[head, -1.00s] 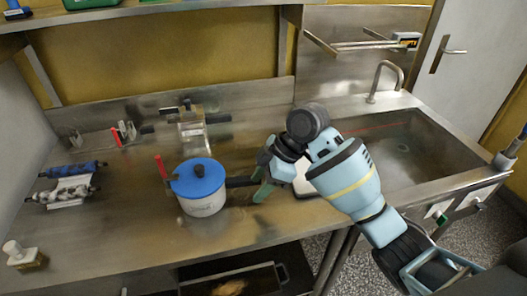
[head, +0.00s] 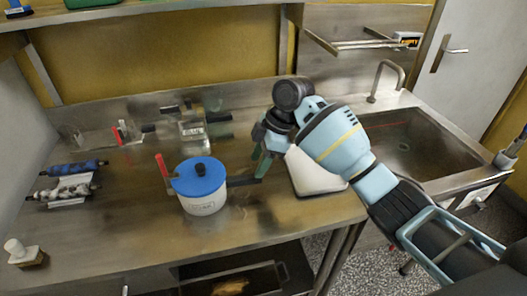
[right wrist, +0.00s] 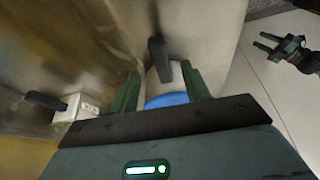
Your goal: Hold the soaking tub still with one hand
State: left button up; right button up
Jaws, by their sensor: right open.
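The soaking tub (head: 203,204) is a white round pot with a blue lid (head: 199,177) and a black knob, upright on the steel counter. A dark handle (head: 244,181) sticks out from its right side. My right gripper (head: 263,166) is open at the outer end of this handle, right of the tub. In the right wrist view the handle (right wrist: 158,52) and tub lie beyond and between the open green fingers (right wrist: 160,92); I cannot tell whether they touch. My left gripper (right wrist: 266,43) shows small at the right of that view, its two fingers apart, away from the tub.
A white tray (head: 315,172) lies under my right arm, beside the sink (head: 415,143). A red stick (head: 162,165) stands at the tub's left. Rollers (head: 67,192) lie at the far left, a metal device (head: 193,130) behind.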

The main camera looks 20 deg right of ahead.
aim_at(247, 184)
jog(key=x, duration=0.9)
jog(key=shift+f, duration=0.1)
grip_shut()
dwell(0.5)
